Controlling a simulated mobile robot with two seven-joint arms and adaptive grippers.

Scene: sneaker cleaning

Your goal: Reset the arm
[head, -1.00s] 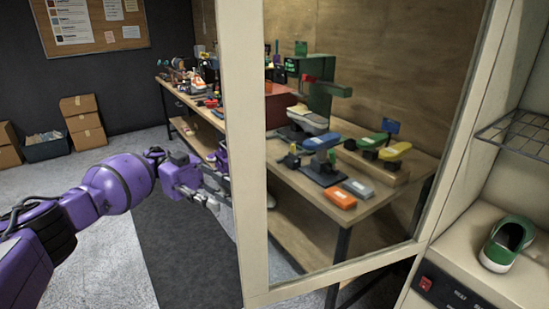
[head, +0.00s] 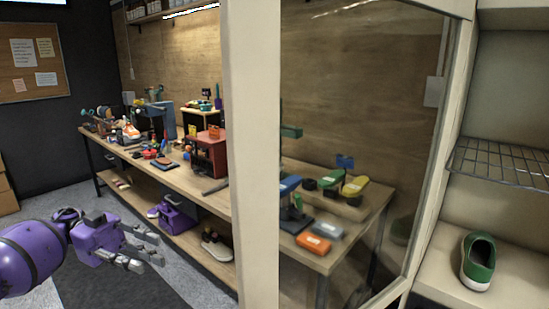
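My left gripper (head: 148,250) is at the lower left of the head view, in front of the workbench. Its grey fingers are spread apart with nothing between them. It is to the left of the cabinet door and clear of it. My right gripper is not in view. A green sneaker with a white sole (head: 478,262) stands on the cabinet floor at the lower right. The glass cabinet door (head: 252,150) stands open, with its pale frame between my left gripper and the sneaker.
A wire rack (head: 500,163) is inside the cabinet above the sneaker. A long wooden workbench (head: 190,184) with tools runs behind the door. Its lower shelf holds a purple box (head: 178,216) and a pair of shoes (head: 217,246). Grey floor lies around my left arm.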

